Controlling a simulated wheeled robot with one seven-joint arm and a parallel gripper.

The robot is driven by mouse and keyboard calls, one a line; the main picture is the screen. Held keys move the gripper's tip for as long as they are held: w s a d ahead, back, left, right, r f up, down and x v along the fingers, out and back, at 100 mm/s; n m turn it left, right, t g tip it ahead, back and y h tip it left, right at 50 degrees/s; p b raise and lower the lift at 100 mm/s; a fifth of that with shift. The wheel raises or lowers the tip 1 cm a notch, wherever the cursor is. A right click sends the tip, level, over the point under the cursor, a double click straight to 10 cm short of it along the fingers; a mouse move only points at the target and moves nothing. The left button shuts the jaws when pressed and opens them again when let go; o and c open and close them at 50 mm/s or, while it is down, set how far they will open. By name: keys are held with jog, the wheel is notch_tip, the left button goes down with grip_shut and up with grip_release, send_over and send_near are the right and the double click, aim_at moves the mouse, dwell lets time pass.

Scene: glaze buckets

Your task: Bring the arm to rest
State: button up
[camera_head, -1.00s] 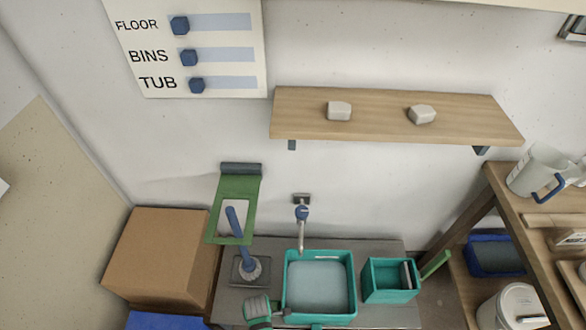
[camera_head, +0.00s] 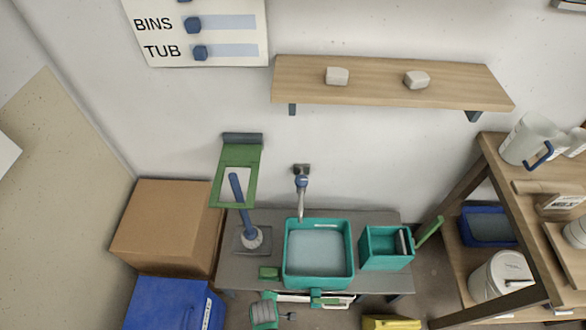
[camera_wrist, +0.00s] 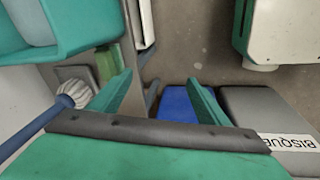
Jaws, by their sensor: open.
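My gripper (camera_wrist: 160,77) shows in the wrist view with its two teal fingers apart and nothing between them. Beyond the fingers are the floor and a blue bin (camera_wrist: 188,101), below the fingertips' level in the picture. In the head view, a teal and grey part of my arm (camera_head: 264,312) shows at the bottom edge, in front of the grey table (camera_head: 262,222). The fingers cannot be made out clearly there.
The table holds a teal tub (camera_head: 347,270) of water, a teal caddy (camera_head: 372,262), a blue-handled brush (camera_head: 252,238) and a green block (camera_head: 270,272). A cardboard box (camera_head: 165,232) stands left, a wooden rack (camera_head: 530,262) right. A grey bin (camera_wrist: 262,110) reads BISQUE.

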jog(key=s+d+r+m+t, duration=0.3)
jog(key=r+m+t, duration=0.1)
jog(key=r, duration=0.9)
jog(key=s+d+r+m+t, duration=0.3)
jog(key=r+m, duration=0.3)
jog(key=r, duration=0.7)
jog(key=s+d+r+m+t, duration=0.3)
jog(key=s+r+m+t, duration=0.1)
jog(key=r, duration=0.9)
jog(key=shift+s+d+r+m+t+h, duration=0.3)
jog(key=shift+s+d+m+t+h, duration=0.15)
jog(key=shift+t, duration=0.65)
jog(key=shift+a, duration=0.1)
